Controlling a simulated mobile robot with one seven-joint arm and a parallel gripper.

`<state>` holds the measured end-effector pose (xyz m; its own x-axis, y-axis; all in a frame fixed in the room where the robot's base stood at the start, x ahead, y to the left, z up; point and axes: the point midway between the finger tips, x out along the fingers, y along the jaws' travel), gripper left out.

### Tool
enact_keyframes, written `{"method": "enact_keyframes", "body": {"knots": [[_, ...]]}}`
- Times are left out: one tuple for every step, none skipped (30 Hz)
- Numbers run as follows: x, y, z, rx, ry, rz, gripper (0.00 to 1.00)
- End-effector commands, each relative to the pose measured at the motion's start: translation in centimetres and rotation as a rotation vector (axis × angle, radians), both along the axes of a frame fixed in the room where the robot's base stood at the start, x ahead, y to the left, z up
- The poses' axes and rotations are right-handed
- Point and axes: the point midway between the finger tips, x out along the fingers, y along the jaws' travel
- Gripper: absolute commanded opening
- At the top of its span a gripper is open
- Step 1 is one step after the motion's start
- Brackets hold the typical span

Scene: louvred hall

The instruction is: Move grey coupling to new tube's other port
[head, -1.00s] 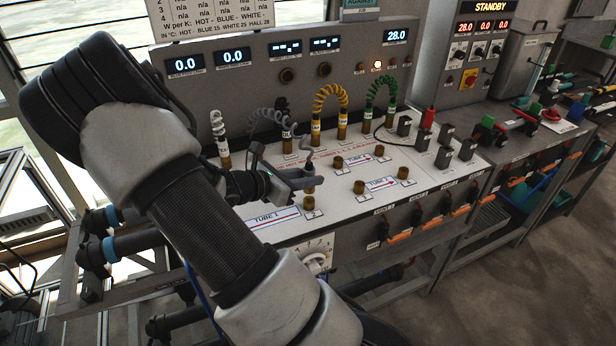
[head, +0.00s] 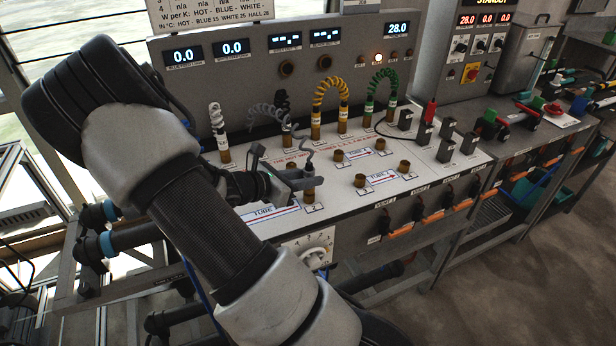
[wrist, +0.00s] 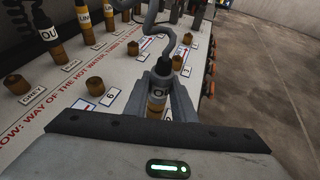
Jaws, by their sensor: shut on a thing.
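My gripper (head: 304,180) is shut on the grey coupling (wrist: 161,83), which has a dark top, a pale label band and a grey hose. It is roughly upright. In the head view it is directly above a brass port (head: 308,196) at the near end of the white panel, beside the Tube 1 strip (head: 266,213). Brass shows just below the coupling in the wrist view. I cannot tell whether coupling and port touch, as the fingers cover the joint. The grey coiled hose (head: 266,113) runs back from the coupling.
Bare brass ports (head: 360,181) stand to the right on the panel (head: 330,200). Behind are upright couplings with yellow (head: 331,90) and green (head: 384,78) coiled hoses, and a pale coil (head: 217,117) at left.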

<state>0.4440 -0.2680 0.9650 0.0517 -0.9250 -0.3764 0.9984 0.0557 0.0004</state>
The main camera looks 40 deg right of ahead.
Motion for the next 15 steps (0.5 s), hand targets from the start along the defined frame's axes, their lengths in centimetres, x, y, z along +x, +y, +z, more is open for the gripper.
{"method": "enact_keyframes", "body": {"knots": [[0.01,-0.01,-0.31,0.000,0.000,0.000,0.00],[0.01,-0.01,-0.27,0.000,0.000,0.000,0.00],[0.01,-0.01,-0.16,0.000,0.000,0.000,0.00],[0.01,-0.01,-0.16,0.000,0.000,0.000,0.00],[0.01,-0.01,-0.17,0.000,0.000,0.000,0.00],[0.01,-0.01,-0.17,0.000,0.000,0.000,0.00],[0.01,-0.01,-0.17,0.000,0.000,0.000,0.00],[0.01,-0.01,-0.17,0.000,0.000,0.000,0.00],[0.01,-0.01,-0.17,0.000,0.000,0.000,0.00],[0.01,-0.01,-0.17,0.000,0.000,0.000,0.00],[0.01,-0.01,-0.16,0.000,0.000,0.000,0.25],[0.01,-0.01,-0.16,0.000,0.000,0.000,0.32],[0.01,-0.01,-0.16,0.000,0.000,0.000,0.37],[0.01,-0.01,-0.16,0.000,0.000,0.000,0.42],[0.01,-0.01,-0.16,0.000,0.000,0.000,0.45]]}}
